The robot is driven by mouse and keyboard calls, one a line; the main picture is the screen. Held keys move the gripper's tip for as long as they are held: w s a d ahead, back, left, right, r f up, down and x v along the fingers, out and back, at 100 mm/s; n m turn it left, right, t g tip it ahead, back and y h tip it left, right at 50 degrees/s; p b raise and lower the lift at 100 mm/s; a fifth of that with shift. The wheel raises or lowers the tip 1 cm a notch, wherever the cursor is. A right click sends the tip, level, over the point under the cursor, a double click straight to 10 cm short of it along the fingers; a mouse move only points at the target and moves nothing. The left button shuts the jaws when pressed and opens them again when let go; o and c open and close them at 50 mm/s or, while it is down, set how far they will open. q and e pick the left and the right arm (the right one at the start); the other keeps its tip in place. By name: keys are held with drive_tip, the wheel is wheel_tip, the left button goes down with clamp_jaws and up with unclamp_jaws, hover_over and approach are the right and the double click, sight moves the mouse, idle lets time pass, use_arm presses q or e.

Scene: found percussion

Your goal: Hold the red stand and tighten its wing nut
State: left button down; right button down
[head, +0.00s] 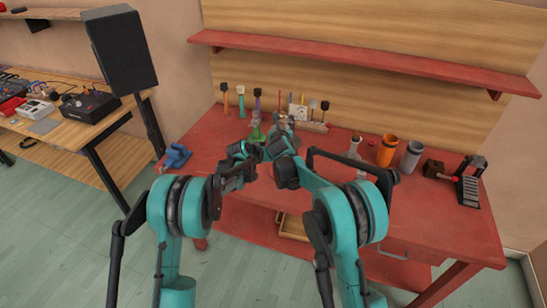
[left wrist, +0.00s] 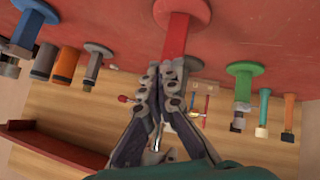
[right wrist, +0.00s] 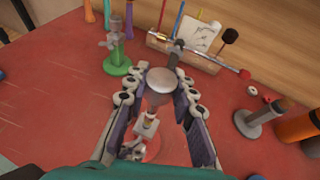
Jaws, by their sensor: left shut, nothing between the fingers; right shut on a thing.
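The red stand has a red base (left wrist: 185,8) and a short red column (left wrist: 177,36), seen upside down in the left wrist view. My left gripper (left wrist: 167,66) is shut and empty, its fingertips close in front of the column; I cannot tell if they touch it. In the right wrist view, my right gripper (right wrist: 162,84) is shut on the stand's upper part, around a silver round top (right wrist: 161,80). The red base (right wrist: 152,148) shows below. The wing nut is not clearly seen. In the head view my left gripper (head: 260,150) and right gripper (head: 277,128) largely hide the stand.
A green stand (right wrist: 118,66) stands close by. A grey stand (right wrist: 262,118) and orange cylinder (right wrist: 301,126) are on the other side. A wooden holder with rods and a card (head: 300,112) stands behind. A blue vise (head: 176,155) sits at the table's left edge.

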drive_tip(key=shift+a+r, duration=0.1)
use_arm(q)
drive_tip(key=shift+s+d+f+y, duration=0.2)
drive_tip(key=shift+s+d+y, duration=0.15)
drive_tip(key=shift+d, duration=0.25)
use_arm(e)
drive_tip(key=shift+a, duration=0.15)
use_arm(q)
drive_tip(key=shift+d, duration=0.1)
use_arm(e)
drive_tip(key=shift+s+a+r, duration=0.1)
drive_tip(key=shift+s, duration=0.1)
drive_tip(key=shift+d, duration=0.3)
use_arm(q)
drive_tip(key=a+v, duration=0.1)
drive_tip(key=v, duration=1.1)
use_arm(e)
drive_tip(key=shift+f, duration=0.2)
use_arm(q)
drive_tip(key=shift+a+r, duration=0.1)
drive_tip(key=shift+w, duration=0.15)
use_arm(e)
drive_tip(key=c, duration=1.2)
unclamp_jaws()
drive_tip(key=shift+w, duration=0.2)
